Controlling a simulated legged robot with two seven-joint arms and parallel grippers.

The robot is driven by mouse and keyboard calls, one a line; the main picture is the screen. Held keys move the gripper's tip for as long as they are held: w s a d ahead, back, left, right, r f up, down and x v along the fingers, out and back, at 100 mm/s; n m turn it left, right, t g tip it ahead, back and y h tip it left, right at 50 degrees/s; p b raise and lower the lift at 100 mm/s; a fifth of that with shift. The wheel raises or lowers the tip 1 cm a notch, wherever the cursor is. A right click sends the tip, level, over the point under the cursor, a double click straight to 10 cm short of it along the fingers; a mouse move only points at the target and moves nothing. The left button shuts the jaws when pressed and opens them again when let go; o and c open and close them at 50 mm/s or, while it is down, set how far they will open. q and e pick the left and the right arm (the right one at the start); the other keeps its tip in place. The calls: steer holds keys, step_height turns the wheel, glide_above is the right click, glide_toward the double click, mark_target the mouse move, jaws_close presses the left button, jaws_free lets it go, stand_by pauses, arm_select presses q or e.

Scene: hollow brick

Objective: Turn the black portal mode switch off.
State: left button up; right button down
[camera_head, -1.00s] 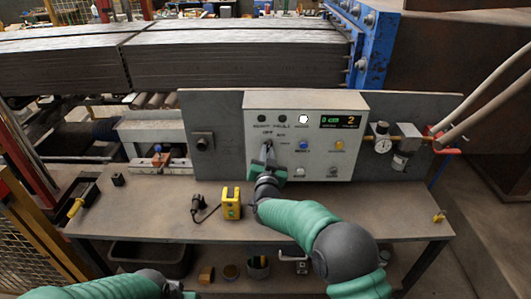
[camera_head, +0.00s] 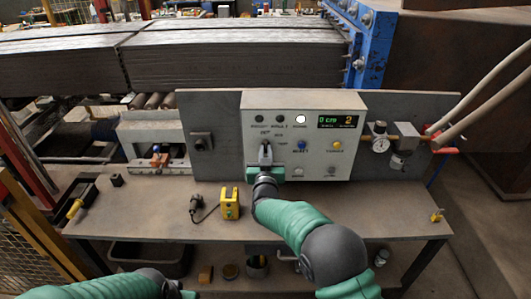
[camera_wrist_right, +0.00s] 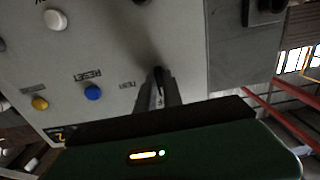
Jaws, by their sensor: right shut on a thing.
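The control box (camera_head: 318,160) is a pale panel with lamps, buttons and a lit display, above the bench. My right gripper (camera_head: 265,150) is up at the left part of its face. In the right wrist view, my right gripper (camera_wrist_right: 158,92) is shut on the black switch (camera_wrist_right: 158,72), of which a small dark part shows between and just past the fingertips. The fingers hide most of the switch, so its setting cannot be read. My left arm is low at the bottom left of the head view; its gripper (camera_head: 182,293) is barely visible at the bottom edge.
Close to the right gripper are a blue button (camera_head: 302,145) and a yellow button (camera_head: 337,145). A yellow device (camera_head: 229,203) stands on the bench (camera_head: 340,215). A gauge (camera_head: 379,145) and pipes are at the right. The bench's right part is mostly clear.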

steer(key=shift+w+d+r, duration=0.1)
steer(key=shift+r, duration=0.45)
steer(key=c, duration=1.5)
jaws_free()
steer(key=shift+f, duration=0.25)
steer(key=shift+s+f, duration=0.15)
steer(key=shift+s, duration=0.05)
steer(key=shift+s, duration=0.35)
steer(key=s+b, duration=0.2)
steer(key=s, duration=1.4)
